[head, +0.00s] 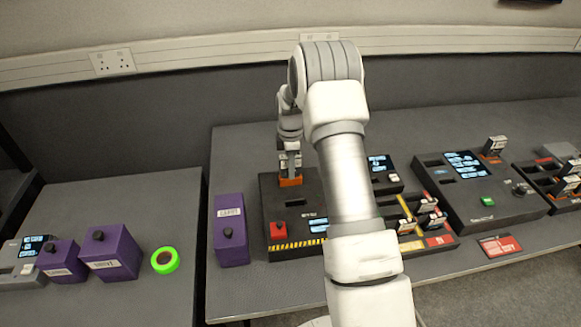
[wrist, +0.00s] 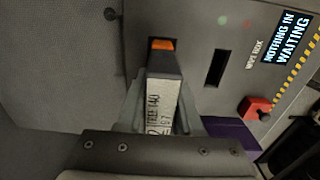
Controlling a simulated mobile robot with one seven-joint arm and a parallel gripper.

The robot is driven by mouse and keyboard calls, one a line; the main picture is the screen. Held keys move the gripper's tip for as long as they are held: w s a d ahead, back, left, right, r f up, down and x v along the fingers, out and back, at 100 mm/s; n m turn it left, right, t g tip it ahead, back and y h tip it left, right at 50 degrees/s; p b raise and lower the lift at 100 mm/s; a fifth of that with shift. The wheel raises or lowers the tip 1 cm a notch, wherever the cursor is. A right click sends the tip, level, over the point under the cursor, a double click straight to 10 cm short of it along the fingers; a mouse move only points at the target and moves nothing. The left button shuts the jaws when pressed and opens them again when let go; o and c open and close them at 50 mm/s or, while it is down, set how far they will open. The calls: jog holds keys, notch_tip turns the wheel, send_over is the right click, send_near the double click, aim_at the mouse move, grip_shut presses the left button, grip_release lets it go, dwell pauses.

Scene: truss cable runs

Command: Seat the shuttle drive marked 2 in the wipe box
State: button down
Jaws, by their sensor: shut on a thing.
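The wipe box (head: 280,215) is a dark case with a red button, a small screen and a yellow-black striped front edge. In the wrist view, the wipe box (wrist: 190,25) shows one empty slot (wrist: 216,68) and a screen reading "NOTHING IN WAITING". My gripper (head: 290,163) is over its back left part. In the wrist view, my gripper (wrist: 162,100) is shut on the shuttle drive (wrist: 162,98), dark with a white printed label that seems to start with 2. Its orange end (wrist: 162,44) is at the box's other slot. I cannot tell how deep it sits.
A purple box (head: 230,245) stands close left of the wipe box. Two more purple boxes (head: 110,255) and a green tape roll (head: 165,260) are on the left table. Racks of drives (head: 425,225) and another dark console (head: 480,200) stand to the right. My arm hides part of the middle.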

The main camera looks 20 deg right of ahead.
jog(key=shift+f+b, duration=0.8)
jog(key=shift+f, duration=0.3)
dwell(0.3)
dwell(0.3)
jog(key=shift+c, duration=0.8)
grip_release()
jog(key=shift+r, duration=0.1)
jog(key=shift+r+p, duration=2.05)
jog(key=shift+r, duration=1.6)
